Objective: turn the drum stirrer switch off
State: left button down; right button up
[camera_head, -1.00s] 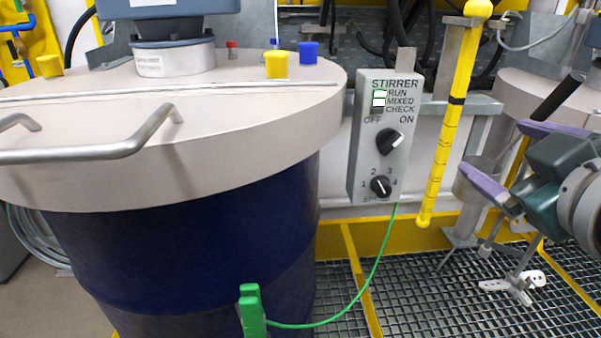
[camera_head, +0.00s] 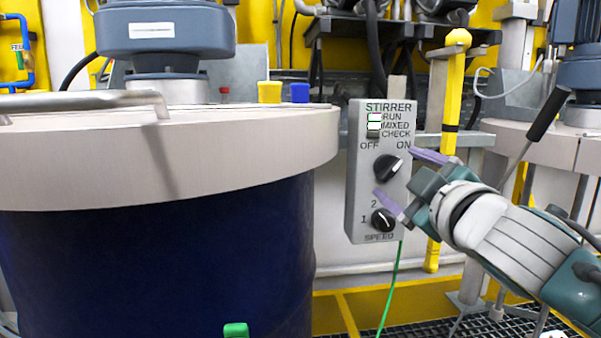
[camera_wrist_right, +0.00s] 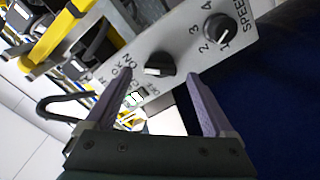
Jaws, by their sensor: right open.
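The grey stirrer control box (camera_head: 357,212) stands upright right of the big drum. Its black OFF/ON switch knob (camera_head: 388,168) has a pale mark pointing up and right, toward ON. My right gripper (camera_head: 394,171) is open in front of the box, its purple fingers slanting toward the knob from the right. In the right wrist view the switch knob (camera_wrist_right: 158,63) shows between and just beyond the two fingertips (camera_wrist_right: 159,76). I cannot tell whether they touch it. The black speed knob (camera_head: 383,220) sits below. My left gripper is not in view.
The dark blue drum (camera_head: 160,260) with its pale lid (camera_head: 230,150) fills the left. A yellow post (camera_head: 454,90) stands close behind my right gripper. A green cable (camera_head: 393,280) hangs below the box. Another drum (camera_head: 515,135) stands at the right.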

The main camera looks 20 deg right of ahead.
jog(key=shift+x, duration=1)
jog(key=c, duration=1.4)
